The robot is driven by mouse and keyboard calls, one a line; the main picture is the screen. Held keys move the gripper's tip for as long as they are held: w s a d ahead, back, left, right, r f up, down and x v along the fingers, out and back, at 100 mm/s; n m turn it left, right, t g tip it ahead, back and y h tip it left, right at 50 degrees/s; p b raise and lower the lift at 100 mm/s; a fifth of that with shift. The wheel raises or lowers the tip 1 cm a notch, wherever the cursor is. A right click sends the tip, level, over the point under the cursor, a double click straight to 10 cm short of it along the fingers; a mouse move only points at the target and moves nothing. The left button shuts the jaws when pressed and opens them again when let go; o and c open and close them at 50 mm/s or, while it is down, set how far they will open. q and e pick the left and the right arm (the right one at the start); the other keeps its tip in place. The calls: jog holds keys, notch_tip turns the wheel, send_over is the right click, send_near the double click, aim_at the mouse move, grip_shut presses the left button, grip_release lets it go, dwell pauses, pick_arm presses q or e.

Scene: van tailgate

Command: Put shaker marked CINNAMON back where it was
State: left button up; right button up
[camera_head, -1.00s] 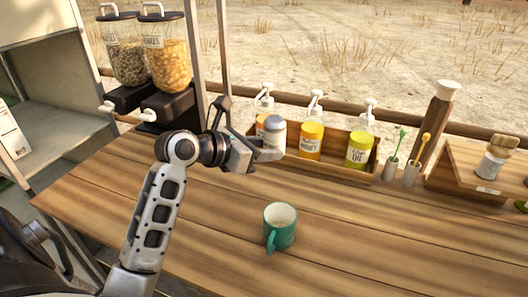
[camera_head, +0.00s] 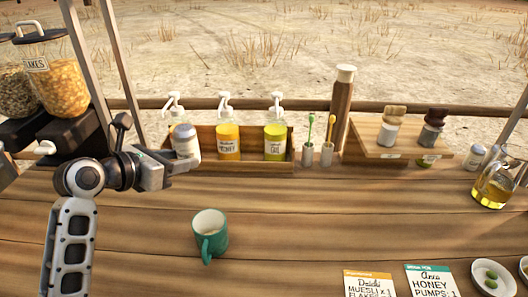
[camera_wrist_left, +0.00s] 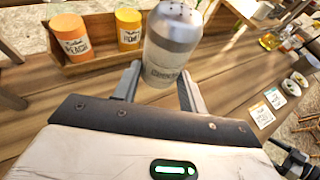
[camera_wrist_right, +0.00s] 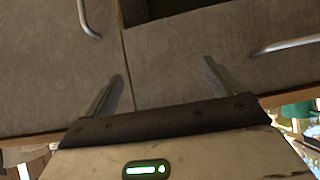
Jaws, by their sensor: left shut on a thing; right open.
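A pale shaker with a grey perforated cap (camera_head: 185,141) is held upright by my left gripper (camera_head: 184,164), in front of the left end of the wooden pump-bottle box. In the left wrist view the shaker (camera_wrist_left: 168,48) stands between the two fingers; the writing on its label is too blurred to read. My right gripper (camera_wrist_right: 162,90) shows only in the right wrist view, open and empty, facing a grey cabinet front. A small wooden shelf (camera_head: 372,143) at the back right bears two shakers with brown and dark tops (camera_head: 388,127) (camera_head: 432,130).
The wooden box (camera_head: 205,135) holds pump bottles. A green mug (camera_head: 210,235) stands on the counter (camera_head: 130,225). Another grey-capped shaker (camera_head: 475,157) and an oil jug (camera_head: 492,188) are at right, with order cards (camera_head: 430,282) in front.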

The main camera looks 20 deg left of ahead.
pick_arm(q)
jog(key=s+d+f+m+g+h, duration=0.1)
jog(key=s+d+m+g+h, duration=0.4)
jog(key=s+d, duration=0.4)
jog(key=d+m+h, duration=0.1)
jog(key=d+m, duration=0.1)
jog(key=shift+d+f, duration=0.2)
jog(key=shift+d, duration=0.15)
